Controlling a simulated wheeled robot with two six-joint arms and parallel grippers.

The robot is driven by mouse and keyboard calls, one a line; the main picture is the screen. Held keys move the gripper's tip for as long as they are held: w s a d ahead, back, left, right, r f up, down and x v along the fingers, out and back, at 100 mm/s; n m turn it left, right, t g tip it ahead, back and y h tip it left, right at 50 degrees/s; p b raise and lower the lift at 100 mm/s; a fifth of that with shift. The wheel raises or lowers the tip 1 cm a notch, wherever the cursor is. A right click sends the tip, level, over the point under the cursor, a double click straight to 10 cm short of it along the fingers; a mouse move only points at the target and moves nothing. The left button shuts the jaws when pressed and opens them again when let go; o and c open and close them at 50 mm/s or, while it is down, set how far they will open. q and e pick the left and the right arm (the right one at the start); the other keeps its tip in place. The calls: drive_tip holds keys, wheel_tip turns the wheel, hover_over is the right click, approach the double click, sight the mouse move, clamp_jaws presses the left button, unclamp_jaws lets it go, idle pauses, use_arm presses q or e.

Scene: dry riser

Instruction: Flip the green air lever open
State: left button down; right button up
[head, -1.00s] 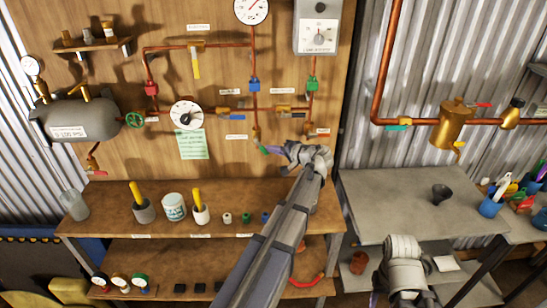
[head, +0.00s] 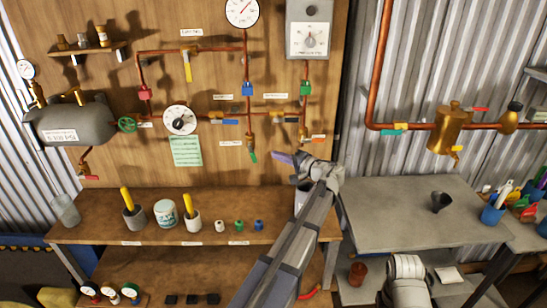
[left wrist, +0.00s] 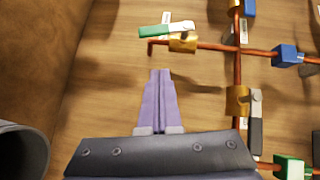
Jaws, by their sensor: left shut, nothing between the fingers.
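The green lever (head: 253,156) hangs from a brass valve (head: 250,139) at the lower end of a copper pipe on the wooden board. It points down, roughly in line with that pipe. In the left wrist view the green lever (left wrist: 166,31) and its brass valve (left wrist: 183,43) show at the top, beyond my fingertips. My left gripper (head: 274,155) is shut and empty, a little right of the lever, with a gap between them. Its purple fingers (left wrist: 160,74) are together in the left wrist view. My right gripper is not in view; only part of my right arm shows at the bottom.
Other levers are close by: blue (head: 224,121), yellow (head: 187,72) and orange (head: 318,141). A gauge (head: 242,11) and a grey box (head: 309,30) are above. A shelf (head: 105,232) with cups stands below. Bare board surrounds the green lever's lower end.

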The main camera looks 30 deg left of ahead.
use_arm(q)
drive_tip(key=p+v, duration=0.1)
drive_tip(key=v, duration=0.7)
drive_tip(key=shift+s+r, duration=0.2)
drive_tip(key=shift+s, duration=0.1)
drive_tip(key=s+d+f+m+g+h, duration=0.1)
drive_tip(key=s+d+f+g+h, duration=0.1)
drive_tip(key=s+d+f+h, duration=0.5)
drive_tip(key=s+d+f+m+g+h, duration=0.1)
drive_tip(key=s+d+f+h, duration=0.6)
drive_tip(key=s+d, duration=1.2)
wheel_tip(320, 180, down, 5)
drive_tip(key=shift+s+d+r+m+g+h, duration=0.2)
drive_tip(key=shift+s+d+m+g+h, duration=0.15)
drive_tip(key=shift+g, duration=0.25)
